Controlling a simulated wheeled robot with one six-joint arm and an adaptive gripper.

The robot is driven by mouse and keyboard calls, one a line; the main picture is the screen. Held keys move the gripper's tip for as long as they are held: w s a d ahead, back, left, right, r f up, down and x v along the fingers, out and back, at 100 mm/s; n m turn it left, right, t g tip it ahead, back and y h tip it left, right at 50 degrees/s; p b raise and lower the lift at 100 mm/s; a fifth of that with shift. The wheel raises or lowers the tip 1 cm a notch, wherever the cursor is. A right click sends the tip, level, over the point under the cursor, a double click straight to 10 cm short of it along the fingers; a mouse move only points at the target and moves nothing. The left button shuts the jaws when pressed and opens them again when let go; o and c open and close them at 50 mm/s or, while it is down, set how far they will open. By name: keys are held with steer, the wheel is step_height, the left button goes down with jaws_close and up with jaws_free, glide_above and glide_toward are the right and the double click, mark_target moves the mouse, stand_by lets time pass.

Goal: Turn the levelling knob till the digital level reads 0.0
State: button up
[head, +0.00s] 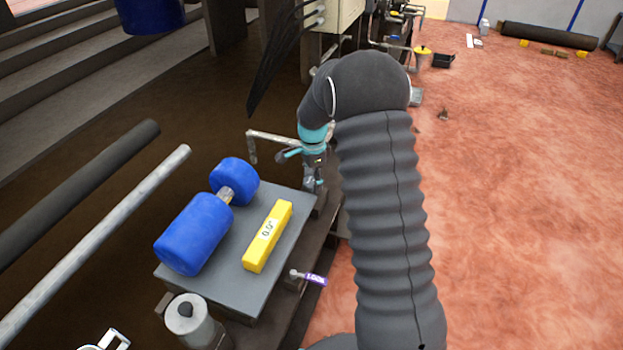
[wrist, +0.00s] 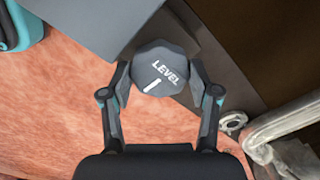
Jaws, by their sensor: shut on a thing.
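The levelling knob (wrist: 160,70) is dark grey and faceted, with the word LEVEL and a white pointer line on its face. It sits between the two fingers of my gripper (wrist: 160,88) in the wrist view, and the gripper is shut on it. In the head view my gripper (head: 313,178) is at the far right corner of the grey plate (head: 215,262), and the knob is hard to make out there. The yellow digital level (head: 267,237) lies on the plate, and its display seems to read 0.0°.
A blue roller-shaped part (head: 195,232) lies on the plate left of the level. A small lever with a purple LOCK tag (head: 316,279) sticks out at the plate's right edge. A grey cylinder (head: 190,317) stands at the near corner. A pipe (head: 272,138) runs behind my gripper. Open red floor (head: 520,200) lies right.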

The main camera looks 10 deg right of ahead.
mark_target(312, 180)
steer(key=shift+w+a, duration=0.15)
steer(key=shift+w, duration=0.05)
steer(key=o, duration=1.1)
steer(key=shift+a, duration=0.1)
steer(key=shift+o, duration=0.3)
steer(key=shift+d, duration=0.2)
steer(key=shift+s, duration=0.1)
steer(key=shift+r, duration=0.2)
step_height(312, 180, up, 12)
steer(key=shift+f, duration=0.15)
